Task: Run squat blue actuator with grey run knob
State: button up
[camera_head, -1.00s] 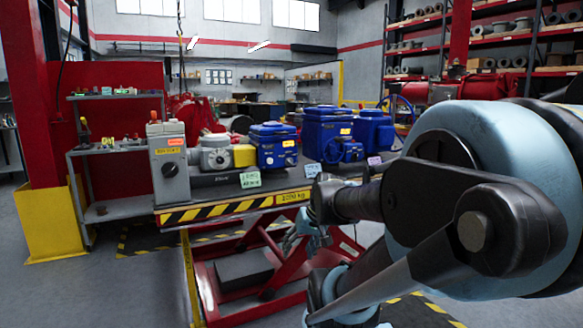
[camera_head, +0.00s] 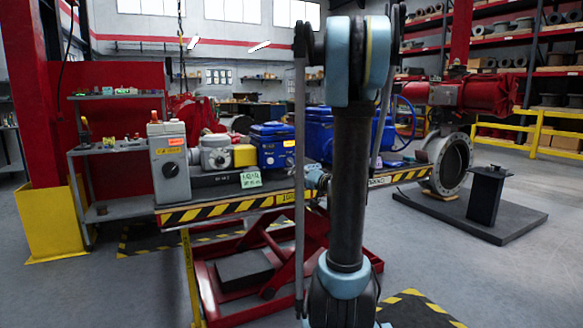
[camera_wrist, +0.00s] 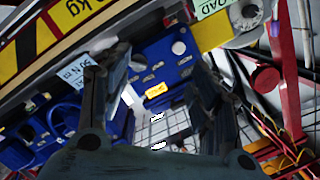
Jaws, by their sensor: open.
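A squat blue actuator (camera_head: 273,145) stands on the bench beside a yellow coupling. In the wrist view the blue actuator (camera_wrist: 152,62) shows between my fingers, tilted and seen from close, with a round pale grey knob (camera_wrist: 178,47) and a yellow label on its face. My gripper (camera_wrist: 160,72) is open, with one dark finger to each side of the actuator in the picture. No contact shows, and the distance is hard to tell.
A larger blue actuator (camera_head: 321,125) is partly behind my arm; a blue handwheel (camera_wrist: 62,118) shows left in the wrist view. A grey control box (camera_head: 168,160) stands at the bench's left end. A green card (camera_head: 251,179) hangs at the edge. Floor right of the bench is partly free.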

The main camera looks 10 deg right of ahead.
jog(key=w+d+m+t+h, duration=0.1)
jog(key=w+d+m+t, duration=0.15)
jog(key=d, duration=0.25)
send_near(291, 163)
jog(key=shift+n+g, duration=0.25)
jog(key=shift+n, duration=0.1)
jog(key=x, duration=0.9)
jog(key=shift+w+d+r, duration=0.15)
jog(key=shift+r, duration=0.05)
jog(key=c, duration=1.1)
